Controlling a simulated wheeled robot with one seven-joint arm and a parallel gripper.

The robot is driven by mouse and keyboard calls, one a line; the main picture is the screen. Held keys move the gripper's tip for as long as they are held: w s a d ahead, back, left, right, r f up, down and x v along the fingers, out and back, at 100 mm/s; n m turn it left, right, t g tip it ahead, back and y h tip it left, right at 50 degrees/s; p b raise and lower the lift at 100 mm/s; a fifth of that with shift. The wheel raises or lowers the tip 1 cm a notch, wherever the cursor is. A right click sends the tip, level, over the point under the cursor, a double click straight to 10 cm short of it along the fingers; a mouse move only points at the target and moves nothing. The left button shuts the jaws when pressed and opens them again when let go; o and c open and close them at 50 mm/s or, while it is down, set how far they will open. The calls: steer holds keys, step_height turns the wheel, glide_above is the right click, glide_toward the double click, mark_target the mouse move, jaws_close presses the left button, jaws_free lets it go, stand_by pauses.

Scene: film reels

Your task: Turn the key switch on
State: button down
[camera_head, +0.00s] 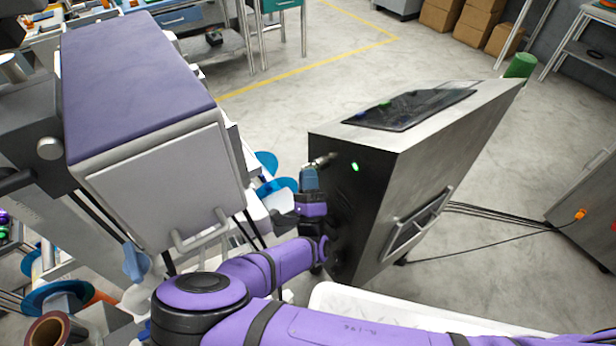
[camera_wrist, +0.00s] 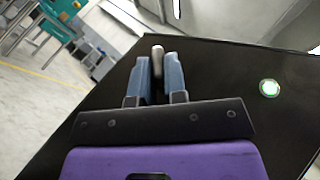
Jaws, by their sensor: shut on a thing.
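The key switch (camera_head: 322,160) sticks out of the dark side face of a metal control cabinet (camera_head: 365,205). My gripper (camera_head: 312,170) is at that face, with its blue fingertips at the key switch. In the wrist view my gripper (camera_wrist: 157,75) is shut on the key switch (camera_wrist: 157,53), whose rounded metal end shows between and just beyond the fingers. The fingers hide the rest of it, so I cannot tell its turn angle. A green light (camera_head: 355,167) glows on the same face; it also shows lit in the wrist view (camera_wrist: 269,88).
A large machine with a purple top (camera_head: 135,65) stands close on the left. Blue reels (camera_head: 265,162) lie between it and the cabinet. A white tray edge (camera_head: 400,312) lies below my arm. Cables (camera_head: 490,228) run right from the cabinet. Open floor (camera_head: 275,110) lies behind.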

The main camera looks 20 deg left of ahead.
steer(key=shift+s+r+n+g+y, duration=0.15)
steer(key=shift+n+g+y, duration=0.25)
steer(key=shift+n+g, duration=0.9)
steer(key=c, duration=1.2)
jaws_free()
steer(key=shift+o, duration=0.2)
steer(key=shift+d, duration=0.1)
